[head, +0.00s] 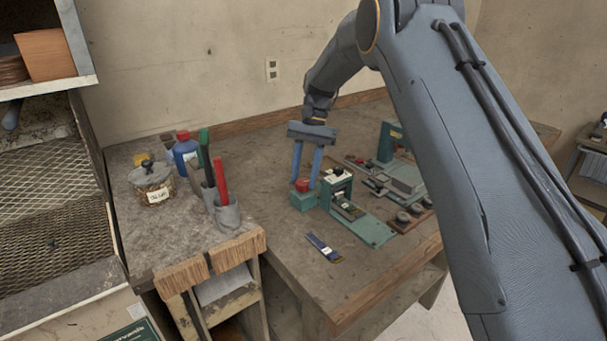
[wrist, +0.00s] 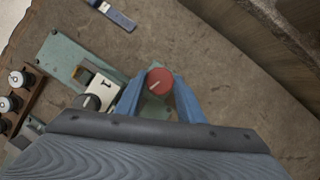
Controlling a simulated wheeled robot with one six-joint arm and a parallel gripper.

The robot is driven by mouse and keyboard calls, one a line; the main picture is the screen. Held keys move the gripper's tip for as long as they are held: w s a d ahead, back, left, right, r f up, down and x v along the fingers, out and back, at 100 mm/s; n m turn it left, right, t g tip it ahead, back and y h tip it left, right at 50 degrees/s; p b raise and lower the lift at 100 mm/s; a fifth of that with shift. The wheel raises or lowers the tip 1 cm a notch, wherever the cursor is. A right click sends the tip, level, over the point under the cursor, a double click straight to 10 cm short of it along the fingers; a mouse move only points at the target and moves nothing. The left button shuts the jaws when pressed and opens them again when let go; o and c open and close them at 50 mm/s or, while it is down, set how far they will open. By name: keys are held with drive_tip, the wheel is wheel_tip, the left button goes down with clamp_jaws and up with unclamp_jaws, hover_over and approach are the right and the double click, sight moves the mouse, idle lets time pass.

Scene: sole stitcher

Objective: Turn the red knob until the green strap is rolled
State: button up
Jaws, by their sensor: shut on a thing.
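The red knob (head: 302,185) sits on top of a small green block (head: 303,200) on the workbench. It also shows in the wrist view (wrist: 159,81), with a pale line across its top. My gripper (head: 307,184) points down over the block, its two blue fingers on either side of the knob. The gripper is shut on the knob. A green stitching device (head: 372,231) with a long base stands just right of the block. I cannot make out a green strap for sure in either view.
A blue strip (head: 323,247) with a pale label lies on the bench in front of the device. More tools and a wooden tray (head: 413,222) lie to the right. A glass jar (head: 152,184) and grey cups with handles (head: 228,213) stand at left.

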drive_tip(key=m+y+p, duration=0.1)
drive_tip(key=m, duration=0.2)
drive_tip(key=m+t+p, duration=0.1)
drive_tip(key=m, duration=0.1)
drive_tip(key=shift+s+d+m+y, duration=0.15)
drive_tip(key=shift+s+m+y, duration=0.05)
drive_tip(key=shift+m+y, duration=0.2)
drive_tip(key=shift+t, duration=0.3)
drive_tip(key=o, duration=1.1)
drive_tip(key=shift+c, duration=0.2)
drive_tip(key=b+v, duration=0.2)
drive_tip(key=v, duration=0.5)
drive_tip(key=shift+r, duration=0.3)
drive_tip(key=shift+w+d, duration=0.1)
drive_tip(key=shift+d, duration=0.1)
